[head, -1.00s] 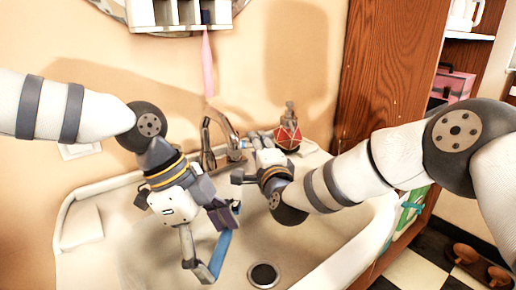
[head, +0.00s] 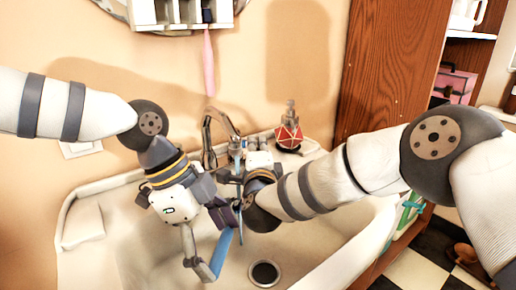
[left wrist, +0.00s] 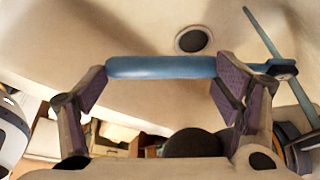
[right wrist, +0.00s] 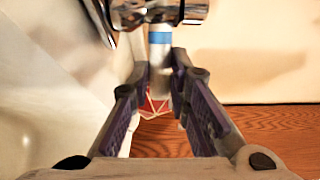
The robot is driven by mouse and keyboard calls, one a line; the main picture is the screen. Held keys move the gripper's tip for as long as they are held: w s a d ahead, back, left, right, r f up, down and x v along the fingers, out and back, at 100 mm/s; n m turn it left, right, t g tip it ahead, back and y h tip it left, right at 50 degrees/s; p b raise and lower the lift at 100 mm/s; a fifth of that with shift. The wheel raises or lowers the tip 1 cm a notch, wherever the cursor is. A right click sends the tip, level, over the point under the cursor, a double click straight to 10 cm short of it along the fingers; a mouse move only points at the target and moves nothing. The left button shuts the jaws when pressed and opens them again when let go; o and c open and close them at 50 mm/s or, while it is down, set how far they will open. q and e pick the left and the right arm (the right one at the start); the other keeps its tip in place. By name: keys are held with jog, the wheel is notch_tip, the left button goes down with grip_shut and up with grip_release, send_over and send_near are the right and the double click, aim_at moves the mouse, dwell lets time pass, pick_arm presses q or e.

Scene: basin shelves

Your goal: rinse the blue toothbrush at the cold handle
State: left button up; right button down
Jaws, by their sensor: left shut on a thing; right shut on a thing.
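My left gripper (head: 210,240) is low over the basin, shut on the blue toothbrush (head: 221,254). In the left wrist view the blue toothbrush (left wrist: 160,67) spans between the fingers, with its dark-bristled end beyond the right finger. A thin blue water stream (head: 241,215) falls from the tap spout (head: 222,120). In the left wrist view the stream (left wrist: 262,32) crosses at the toothbrush's bristled end. My right gripper (right wrist: 160,82) is shut on the cold handle (right wrist: 160,45), which has a blue band. In the head view my right arm partly hides that grip.
The white basin (head: 90,205) has a dark drain (head: 264,273) below the stream. A red soap bottle (head: 289,137) stands on the rim behind my right gripper. A pink toothbrush (head: 209,65) hangs from the white holder (head: 170,12) above. A wooden cabinet (head: 385,70) stands right.

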jog(key=c, duration=1.5)
grip_release()
